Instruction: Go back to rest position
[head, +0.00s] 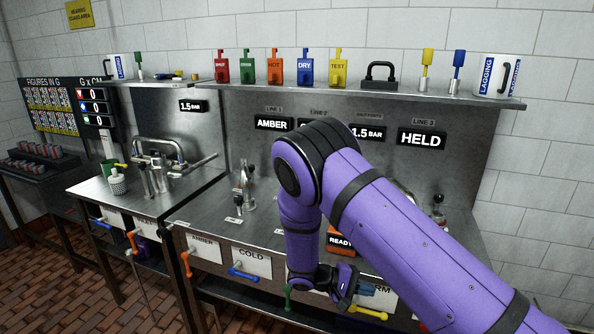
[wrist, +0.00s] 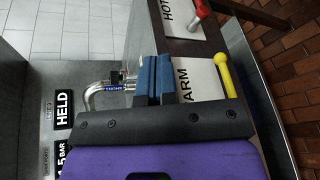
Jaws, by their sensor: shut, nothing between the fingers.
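My purple arm reaches across the right half of the head view, bent at a black joint. My gripper (head: 362,289) is low at the front edge of the steel bench, in front of the WARM label (head: 382,296) and close to a yellow lever handle (head: 368,312). In the wrist view, the two blue fingers of my gripper (wrist: 153,78) are together with nothing between them. There the yellow handle (wrist: 223,74) lies to their right, apart from them. The WARM label (wrist: 203,78) is partly covered by the wrist.
An orange handle (head: 187,263) and a blue handle (head: 243,274) stick out of the bench front. A curved metal spout (wrist: 100,92) is left of the fingers in the wrist view. A shelf (head: 400,93) with coloured tags and mugs runs above. Brick floor lies in front.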

